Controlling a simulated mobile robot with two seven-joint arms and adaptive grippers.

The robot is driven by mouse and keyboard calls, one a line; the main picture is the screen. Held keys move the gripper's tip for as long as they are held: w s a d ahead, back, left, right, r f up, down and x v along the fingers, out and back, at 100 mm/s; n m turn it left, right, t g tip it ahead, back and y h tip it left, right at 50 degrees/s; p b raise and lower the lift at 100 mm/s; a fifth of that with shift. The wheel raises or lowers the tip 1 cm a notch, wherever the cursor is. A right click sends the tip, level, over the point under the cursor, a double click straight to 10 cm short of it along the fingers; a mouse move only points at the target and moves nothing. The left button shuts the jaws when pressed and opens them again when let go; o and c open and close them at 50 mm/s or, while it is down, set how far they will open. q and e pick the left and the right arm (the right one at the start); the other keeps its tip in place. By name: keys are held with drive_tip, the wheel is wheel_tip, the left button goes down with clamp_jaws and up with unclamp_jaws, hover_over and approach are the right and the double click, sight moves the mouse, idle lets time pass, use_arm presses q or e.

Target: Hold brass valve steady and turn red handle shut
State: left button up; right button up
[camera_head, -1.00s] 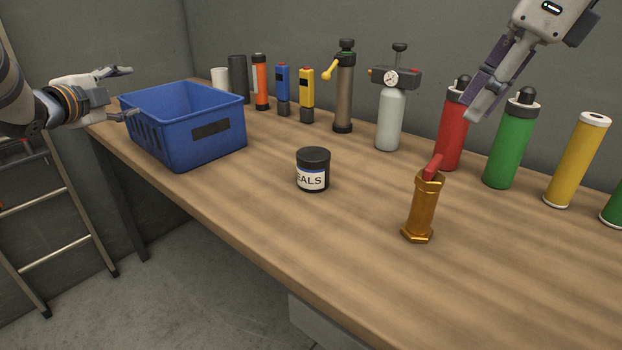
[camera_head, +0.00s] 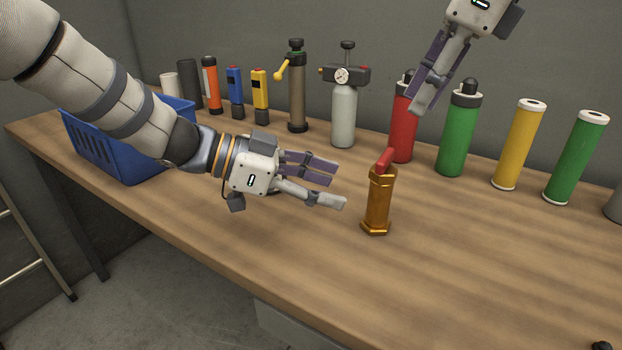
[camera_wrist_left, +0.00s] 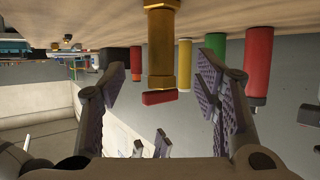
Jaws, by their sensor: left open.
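The brass valve (camera_head: 378,205) stands upright on the workbench, with its red handle (camera_head: 385,160) on top, tilted up to the right. In the left wrist view the valve (camera_wrist_left: 161,50) appears upside down between the spread fingers, with the red handle (camera_wrist_left: 160,97) at its lower end. My left gripper (camera_head: 338,185) is open and empty, just left of the valve, its fingers pointing at it without visible contact. My right gripper (camera_head: 425,98) hangs above and behind the valve, in front of the red cylinder. Whether its fingers are apart is unclear.
A row of cylinders and tools lines the back, including a red cylinder (camera_head: 402,135), a green one (camera_head: 457,140) and a grey pump bottle (camera_head: 344,115). My left arm partly covers the blue crate (camera_head: 90,145). The bench (camera_head: 480,265) is clear in front of the valve.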

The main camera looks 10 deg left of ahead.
use_arm(q)
drive_tip(key=x, duration=1)
drive_tip(key=shift+w+d+f, duration=0.1)
drive_tip(key=shift+w+f, duration=0.05)
clamp_jaws()
use_arm(e)
drive_tip(key=o, duration=0.4)
drive_tip(key=shift+w+d+f, duration=0.1)
drive_tip(key=shift+w, duration=0.05)
drive_tip(key=o, duration=0.5)
drive_tip(key=w+d+t, duration=0.1)
drive_tip(key=w, duration=0.1)
drive_tip(key=w+d+f+t+h, duration=0.1)
drive_tip(key=w+d, duration=0.2)
drive_tip(key=shift+w+f+n+t, duration=0.35)
drive_tip(key=shift+n+t, duration=0.05)
drive_tip(key=w+d+r+n+t+h, duration=0.3)
drive_tip(key=w+d+n+t+h, duration=0.2)
drive_tip(key=w+d+n+t, duration=0.7)
drive_tip(key=n+g+y, duration=1)
drive_tip(key=n+y, duration=0.9)
drive_tip(key=n, duration=0.3)
approach(390, 157)
drive_tip(key=x, duration=0.9)
drive_tip(key=shift+w+a+f, duration=0.1)
drive_tip(key=shift+w+a, duration=0.1)
drive_tip(key=shift+a, duration=0.15)
drive_tip(key=shift+w+a, duration=0.15)
drive_tip(key=shift+a, duration=0.3)
drive_tip(key=c, duration=1.2)
